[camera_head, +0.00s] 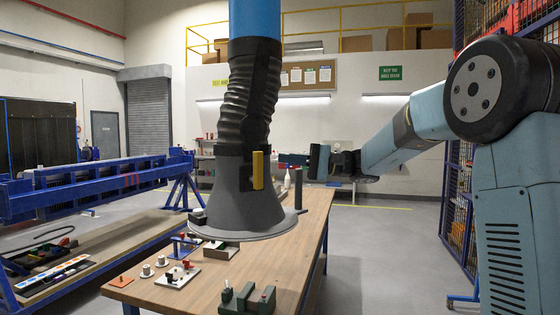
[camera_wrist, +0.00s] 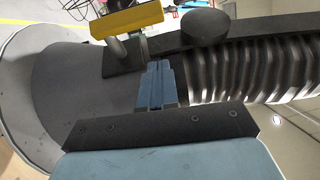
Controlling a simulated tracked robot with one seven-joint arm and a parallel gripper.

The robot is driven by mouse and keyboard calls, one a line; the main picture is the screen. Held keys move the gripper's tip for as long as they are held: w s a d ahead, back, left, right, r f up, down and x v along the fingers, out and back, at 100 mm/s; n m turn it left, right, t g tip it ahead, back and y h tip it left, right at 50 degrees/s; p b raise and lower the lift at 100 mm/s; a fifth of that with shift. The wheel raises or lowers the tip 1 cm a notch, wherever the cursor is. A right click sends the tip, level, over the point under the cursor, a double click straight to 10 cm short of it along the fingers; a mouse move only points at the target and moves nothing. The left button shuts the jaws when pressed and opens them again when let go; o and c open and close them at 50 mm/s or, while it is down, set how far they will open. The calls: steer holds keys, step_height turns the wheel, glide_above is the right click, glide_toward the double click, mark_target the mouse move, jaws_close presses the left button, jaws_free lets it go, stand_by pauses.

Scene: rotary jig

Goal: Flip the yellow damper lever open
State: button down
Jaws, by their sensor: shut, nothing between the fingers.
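The yellow damper lever (camera_head: 257,170) stands upright on the side of the grey extraction hood (camera_head: 235,190) in the head view. In the wrist view the lever (camera_wrist: 127,19) is a yellow bar on a grey stem at the top, beside the dark bracket. My gripper (camera_wrist: 153,66) is shut and empty, its blue fingertips together just below the lever's right end in that picture. I cannot tell whether they touch anything. In the head view my arm reaches in from the right, with the gripper right of the hood.
A black ribbed hose (camera_head: 250,95) rises from the hood and fills the right of the wrist view (camera_wrist: 245,72). Below stands a wooden workbench (camera_head: 290,245) with small fixtures, a green clamp block (camera_head: 247,300) and a white bottle (camera_head: 287,181). Blue frames (camera_head: 85,187) stand at left.

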steer(key=d, duration=0.9)
steer(key=s+f+m+t+h, duration=0.1)
steer(key=s+f+h, duration=0.4)
steer(key=s, duration=0.4)
steer(key=s+f+h, duration=0.5)
steer(key=s, duration=0.5)
steer(key=s+d+f+t+h, duration=0.2)
steer(key=s+d+f+h, duration=0.2)
steer(key=s+d, duration=0.3)
steer(key=s+d+f+n+t+h, duration=0.1)
steer(key=s+d+f+t+h, duration=0.2)
steer(key=s+d+f+h, duration=0.1)
steer(key=shift+s+d+f+h, duration=0.35)
steer(key=shift+s+d+h, duration=0.25)
steer(key=shift+s+d, duration=0.85)
steer(key=shift+s+a, duration=0.1)
steer(key=shift+a, duration=0.05)
